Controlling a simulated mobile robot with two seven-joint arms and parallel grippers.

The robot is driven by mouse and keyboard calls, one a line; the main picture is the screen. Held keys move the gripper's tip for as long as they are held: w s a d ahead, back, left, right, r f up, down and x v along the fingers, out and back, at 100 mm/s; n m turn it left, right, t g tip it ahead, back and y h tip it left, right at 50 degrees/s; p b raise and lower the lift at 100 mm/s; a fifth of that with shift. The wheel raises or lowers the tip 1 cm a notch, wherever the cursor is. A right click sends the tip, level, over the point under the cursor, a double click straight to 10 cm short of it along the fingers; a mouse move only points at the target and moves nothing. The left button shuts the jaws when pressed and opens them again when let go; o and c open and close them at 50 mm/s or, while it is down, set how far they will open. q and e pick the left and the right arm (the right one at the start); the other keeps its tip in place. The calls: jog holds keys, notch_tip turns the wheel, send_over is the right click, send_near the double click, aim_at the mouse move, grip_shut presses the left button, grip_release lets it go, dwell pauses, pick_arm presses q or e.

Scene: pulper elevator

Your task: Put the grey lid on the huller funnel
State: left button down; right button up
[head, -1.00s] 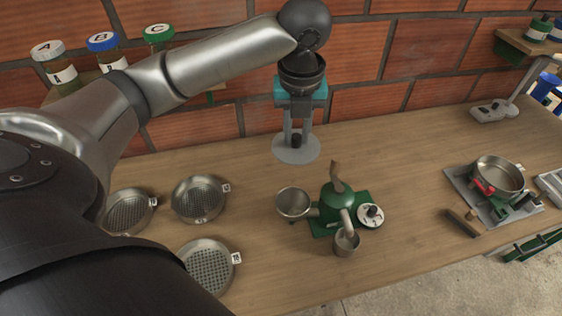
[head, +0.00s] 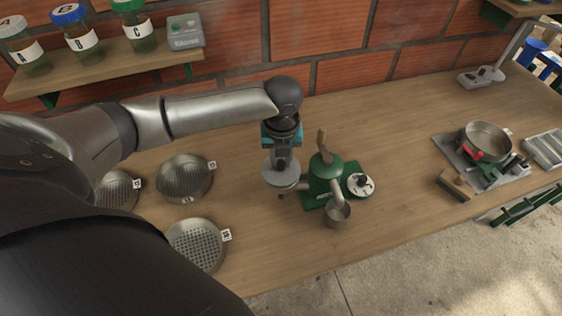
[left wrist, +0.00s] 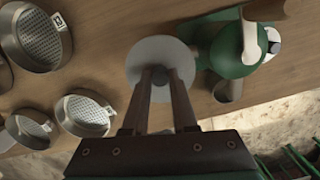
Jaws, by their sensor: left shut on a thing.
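The grey lid (head: 280,180) is a flat round disc with a knob. My left gripper (head: 281,160) is shut on that knob and holds the lid level. In the left wrist view the lid (left wrist: 150,52) lies beneath my left gripper's fingers (left wrist: 166,76). The green huller (head: 325,170) stands just right of the lid, with its wooden handle up. The lid covers the place of the huller's funnel at its left side, so the funnel is hidden. I cannot tell whether the lid touches the funnel or hovers above it. My right gripper is out of view.
A metal cup (head: 337,214) stands before the huller, and a white-and-green disc (head: 361,185) lies right of it. Several round sieves, one of them the front sieve (head: 196,246), lie to the left. A pan (head: 486,141) sits on a scale at right.

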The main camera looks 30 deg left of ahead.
aim_at(282, 175)
pick_arm(q)
jog(key=shift+f, duration=0.5)
jog(key=shift+f, duration=0.1)
jog(key=shift+f, duration=0.3)
jog(key=c, duration=0.7)
grip_release()
notch_tip(282, 175, up, 13)
jog(key=s+p, duration=0.1)
jog(key=p, duration=0.1)
jog(key=shift+d, duration=0.45)
jog(key=shift+s+f, duration=0.15)
